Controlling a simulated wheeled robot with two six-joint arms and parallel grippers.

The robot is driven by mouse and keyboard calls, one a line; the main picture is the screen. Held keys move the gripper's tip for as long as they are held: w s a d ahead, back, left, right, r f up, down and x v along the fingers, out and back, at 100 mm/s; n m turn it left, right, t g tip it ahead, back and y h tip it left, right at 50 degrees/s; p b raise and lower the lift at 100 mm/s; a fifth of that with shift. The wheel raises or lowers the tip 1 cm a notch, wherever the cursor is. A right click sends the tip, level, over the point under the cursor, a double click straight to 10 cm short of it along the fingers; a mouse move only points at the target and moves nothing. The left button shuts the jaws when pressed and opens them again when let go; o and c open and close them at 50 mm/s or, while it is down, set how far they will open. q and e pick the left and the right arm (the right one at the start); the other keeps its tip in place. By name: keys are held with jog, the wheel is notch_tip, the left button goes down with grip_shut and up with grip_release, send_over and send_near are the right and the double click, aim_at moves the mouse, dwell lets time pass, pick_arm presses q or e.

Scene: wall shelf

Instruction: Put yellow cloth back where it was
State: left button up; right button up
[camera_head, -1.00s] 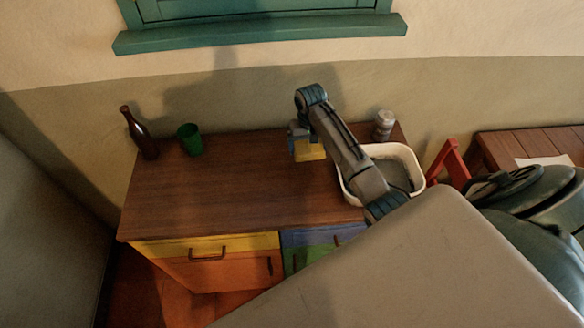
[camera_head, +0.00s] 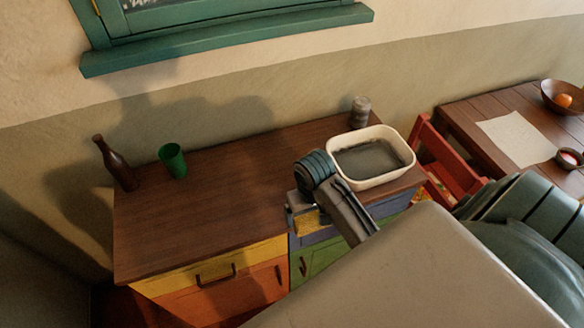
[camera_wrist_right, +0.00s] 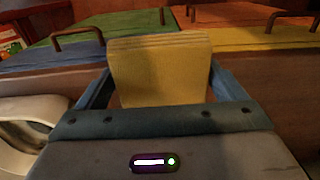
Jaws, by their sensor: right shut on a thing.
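The yellow cloth (camera_wrist_right: 160,70) looks like a folded block and sits between the fingers of my right gripper (camera_wrist_right: 155,88) in the right wrist view. In the head view the right gripper (camera_head: 303,222) is at the front edge of the brown cabinet top, left of the white basin, with a bit of the yellow cloth (camera_head: 312,220) showing. The gripper is shut on the cloth. The arm hides part of the cabinet front. My left gripper is not in view.
The cabinet top (camera_head: 210,215) is largely clear. A white basin (camera_head: 400,137), a grey jar (camera_head: 361,110), a green cup (camera_head: 173,160) and a brown bottle (camera_head: 115,163) stand on it. A red chair (camera_head: 445,165) and a table (camera_head: 465,118) are at right.

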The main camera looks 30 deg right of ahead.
jog(key=p, duration=0.3)
send_near(292, 188)
jog(key=s+a+f, duration=0.1)
jog(key=s+f, duration=0.1)
jog(key=s, duration=0.1)
jog(key=shift+a+f, duration=0.35)
jog(key=shift+f, duration=0.05)
jog(key=shift+w+d+p, duration=0.2)
jog(key=shift+w+p, duration=0.1)
jog(key=shift+w, duration=0.3)
notch_tip(292, 188, down, 3)
jog(key=shift+s+r+p, duration=0.1)
jog(key=shift+r+p, duration=0.05)
jog(key=shift+p, duration=0.65)
jog(key=shift+f, duration=0.55)
jog(key=o, duration=0.7)
jog(key=shift+f, duration=0.1)
